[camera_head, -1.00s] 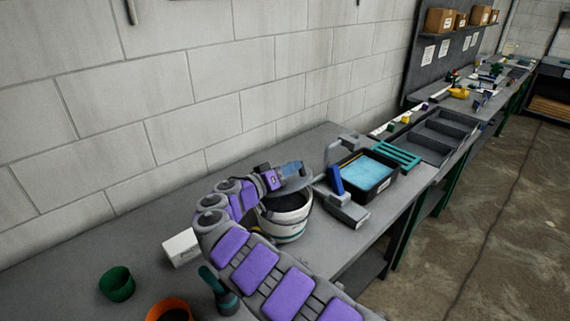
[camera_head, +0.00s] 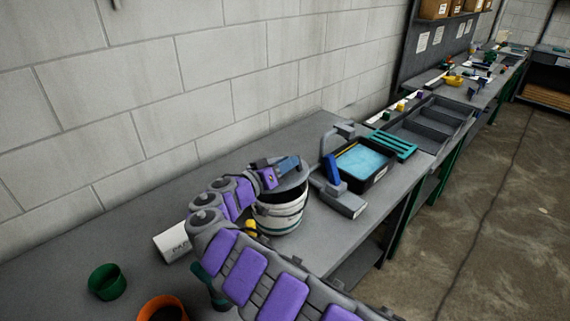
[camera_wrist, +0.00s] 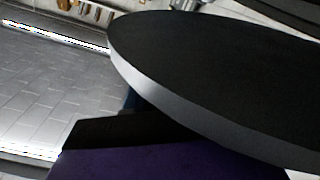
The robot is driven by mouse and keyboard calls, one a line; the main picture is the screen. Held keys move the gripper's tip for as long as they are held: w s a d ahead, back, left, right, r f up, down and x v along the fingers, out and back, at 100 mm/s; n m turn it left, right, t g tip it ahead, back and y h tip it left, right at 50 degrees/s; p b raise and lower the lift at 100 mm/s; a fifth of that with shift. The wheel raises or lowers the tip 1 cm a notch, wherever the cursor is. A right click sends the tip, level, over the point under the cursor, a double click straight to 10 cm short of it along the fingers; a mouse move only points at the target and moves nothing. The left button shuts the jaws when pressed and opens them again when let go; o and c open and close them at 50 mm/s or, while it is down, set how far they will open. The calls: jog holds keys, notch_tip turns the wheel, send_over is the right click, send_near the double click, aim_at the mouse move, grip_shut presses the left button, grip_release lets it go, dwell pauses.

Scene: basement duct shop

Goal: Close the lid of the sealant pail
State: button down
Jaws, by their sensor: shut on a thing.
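The sealant pail (camera_head: 281,219), white with dark bands, stands on the grey workbench beside the wall. Its grey lid (camera_head: 291,180) sits tilted above the pail's mouth, and the dark inside still shows at the left below it. My gripper (camera_head: 286,166) is at the lid, shut on it. In the wrist view the lid (camera_wrist: 225,75) is a large dark disc with a pale rim, filling the right side. My gripper (camera_wrist: 135,125) shows partly below it; its fingertips are mostly hidden there.
Right of the pail stand a grey device with a blue handle (camera_head: 333,172) and a black tray of blue liquid (camera_head: 364,160). A green cup (camera_head: 106,282), an orange container (camera_head: 163,308) and a white box (camera_head: 173,243) are at left. The block wall is close behind.

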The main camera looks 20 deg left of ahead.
jog(key=c, duration=1.1)
grip_release()
jog(key=shift+a, duration=0.1)
jog(key=p+v, duration=0.2)
jog(key=v, duration=1.5)
jog(key=shift+s+a+f, duration=0.1)
jog(key=shift+s, duration=0.1)
